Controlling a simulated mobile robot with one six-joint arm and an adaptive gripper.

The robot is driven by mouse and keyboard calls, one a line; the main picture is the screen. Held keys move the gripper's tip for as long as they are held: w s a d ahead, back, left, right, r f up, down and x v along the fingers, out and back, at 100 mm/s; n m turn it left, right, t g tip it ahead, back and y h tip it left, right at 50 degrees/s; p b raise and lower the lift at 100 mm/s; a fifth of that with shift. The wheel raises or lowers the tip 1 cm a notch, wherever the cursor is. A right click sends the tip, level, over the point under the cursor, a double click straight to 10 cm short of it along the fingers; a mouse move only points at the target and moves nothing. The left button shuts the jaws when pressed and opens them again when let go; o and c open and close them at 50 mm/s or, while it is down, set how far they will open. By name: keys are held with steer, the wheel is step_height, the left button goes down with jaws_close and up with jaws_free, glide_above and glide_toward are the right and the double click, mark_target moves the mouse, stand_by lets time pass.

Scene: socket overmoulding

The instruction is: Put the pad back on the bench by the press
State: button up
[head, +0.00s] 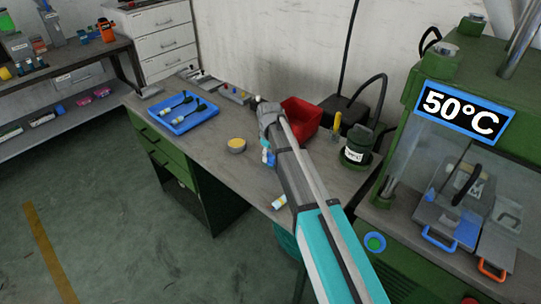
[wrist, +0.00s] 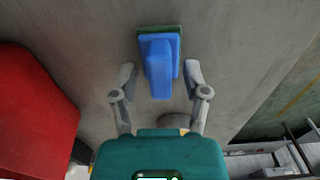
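The pad (wrist: 160,65) has a blue handle and body with a green layer beneath. In the wrist view it appears to lie on the grey bench top (wrist: 95,50), its handle pointing towards my gripper (wrist: 161,78). My gripper is open, one finger on each side of the handle, with a visible gap on both sides. In the head view the blue pad (head: 271,159) shows only as a small patch beside my arm, and my gripper is mostly hidden there. The green press (head: 405,170) stands at the right with a 50°C sign.
A red bin (head: 301,117) stands on the bench behind my arm. A tin with yellow contents (head: 236,145), a small white-and-yellow bottle (head: 279,202) and a blue tray (head: 172,121) with dark tools are also there.

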mark_target(270, 154)
steer(key=shift+r, duration=0.1)
stand_by(0.3)
step_height(270, 154, up, 12)
steer(key=p, duration=1.2)
stand_by(0.9)
steer(key=s+d+m, duration=1)
steer(key=s+d, duration=1.2)
steer(key=shift+d, duration=0.15)
steer(key=shift+s, duration=0.15)
